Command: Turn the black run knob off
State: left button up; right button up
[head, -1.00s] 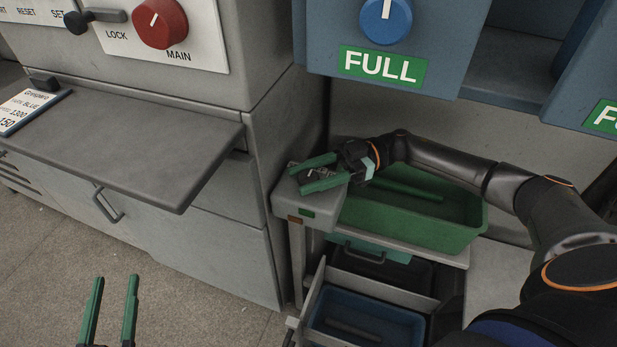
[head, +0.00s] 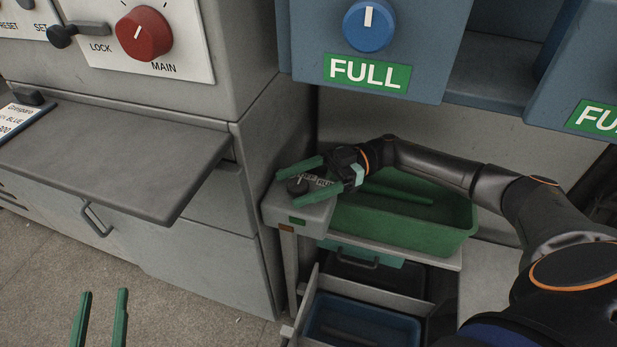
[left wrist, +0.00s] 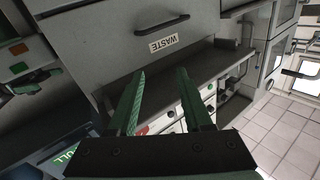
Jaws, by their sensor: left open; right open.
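The black run knob (head: 297,186) sits on top of a small grey box (head: 312,216) at the corner of a stand. A partly covered label beside it appears to read RUN. My right gripper (head: 284,186) is open, with its green fingers pointing left, one on each side of the knob in the picture. I cannot tell whether they touch it. My left gripper (head: 103,292) is open and empty at the lower left, over the floor. Its open fingers also show in the left wrist view (left wrist: 160,73), with a WASTE-labelled front beyond.
A grey cabinet with a shelf (head: 110,165) and red MAIN knob (head: 143,34) stands left. An open drawer holds a blue bin (head: 365,318).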

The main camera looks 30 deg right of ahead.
jog(key=d, duration=0.6)
jog(key=shift+s+d, duration=0.1)
jog(key=shift+d, duration=0.05)
pick_arm(q)
notch_tip(320, 180, up, 6)
jog(key=m+t+h+b, duration=0.1)
jog(key=t, duration=0.1)
jog(key=shift+s+d+h, duration=0.25)
jog(key=shift+s+h, duration=0.1)
jog(key=shift+h, duration=0.05)
pick_arm(e)
jog(key=d, duration=0.6)
jog(key=shift+s, duration=0.25)
pick_arm(q)
jog(key=shift+f, duration=0.1)
pick_arm(e)
jog(key=shift+s, duration=0.1)
